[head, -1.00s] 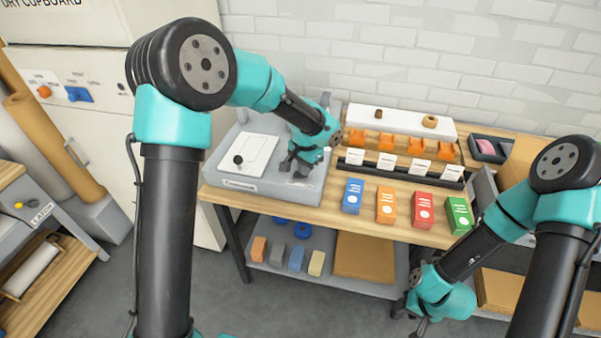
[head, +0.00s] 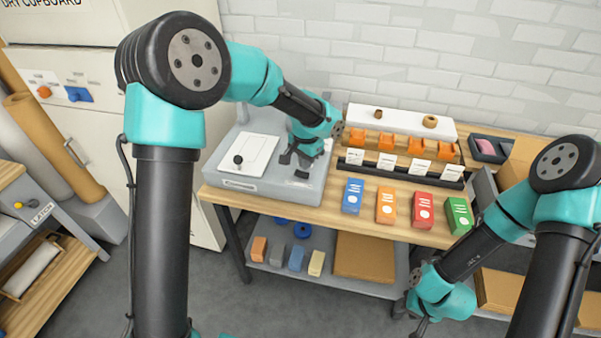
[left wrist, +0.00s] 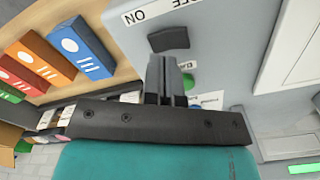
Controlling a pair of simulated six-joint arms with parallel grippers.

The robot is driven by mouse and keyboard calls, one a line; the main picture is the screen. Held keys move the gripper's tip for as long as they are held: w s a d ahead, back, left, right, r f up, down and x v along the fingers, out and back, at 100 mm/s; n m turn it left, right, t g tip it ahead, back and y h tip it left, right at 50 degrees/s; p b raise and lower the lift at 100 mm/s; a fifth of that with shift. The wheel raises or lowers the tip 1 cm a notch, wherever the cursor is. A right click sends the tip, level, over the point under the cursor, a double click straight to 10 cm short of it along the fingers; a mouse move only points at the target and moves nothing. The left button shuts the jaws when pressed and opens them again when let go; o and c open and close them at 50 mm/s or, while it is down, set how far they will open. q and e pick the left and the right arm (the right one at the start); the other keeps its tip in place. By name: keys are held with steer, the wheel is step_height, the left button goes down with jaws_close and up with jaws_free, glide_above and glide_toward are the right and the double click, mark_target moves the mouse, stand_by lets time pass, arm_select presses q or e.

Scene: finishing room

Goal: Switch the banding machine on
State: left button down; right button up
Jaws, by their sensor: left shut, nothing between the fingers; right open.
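The banding machine (head: 215,170) is a grey unit at the left end of the bench, with a white plate and black knob on top. Its black rocker switch (head: 302,174) shows in the head view and, beside an OFF/ON label, in the left wrist view (left wrist: 168,38). I cannot tell which side of the rocker is pressed. My left gripper (head: 294,160) is shut and empty above the machine, close to the rocker; its fingertips (left wrist: 170,62) appear just short of it in the wrist view. My right gripper (head: 418,328) is open and empty, low at the bottom right.
A green button (left wrist: 188,80) is partly hidden behind the left fingers. Coloured boxes (head: 386,207) and a rack with orange pieces (head: 387,141) stand right of the machine. A shelf below holds several blocks (head: 296,257). A cupboard (head: 95,130) stands left.

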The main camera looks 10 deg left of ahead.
mark_target(305, 175)
arm_select(q)
steer(key=shift+r, duration=2.1)
